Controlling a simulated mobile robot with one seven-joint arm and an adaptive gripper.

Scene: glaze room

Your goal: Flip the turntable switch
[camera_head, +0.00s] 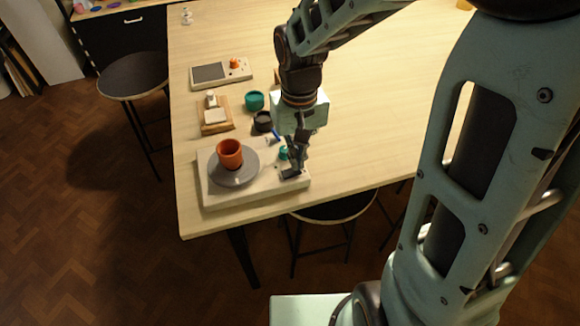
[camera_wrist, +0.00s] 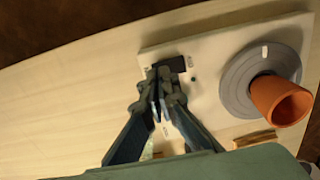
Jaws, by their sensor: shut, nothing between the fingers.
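The turntable (camera_head: 217,187) is a pale box with a round grey disc (camera_head: 236,178) near the table's front left corner. An orange-red cup (camera_head: 229,154) stands on the disc. It also shows in the wrist view (camera_wrist: 281,101). My gripper (camera_head: 291,174) is over the right end of the turntable box, fingers pointing down. In the wrist view my gripper (camera_wrist: 160,76) is shut and empty, its tips beside a small dark switch part (camera_wrist: 177,64) on the box. The tips partly cover this part, and I cannot tell if they touch it. A teal knob (camera_head: 283,153) sits left of my gripper.
A green cup (camera_head: 254,101), a dark cup (camera_head: 262,122) and a wooden block with a white piece (camera_head: 215,115) stand behind the turntable. A panel with an orange knob (camera_head: 221,72) lies farther back. The table's right side is clear. Stools (camera_head: 133,76) stand by the table.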

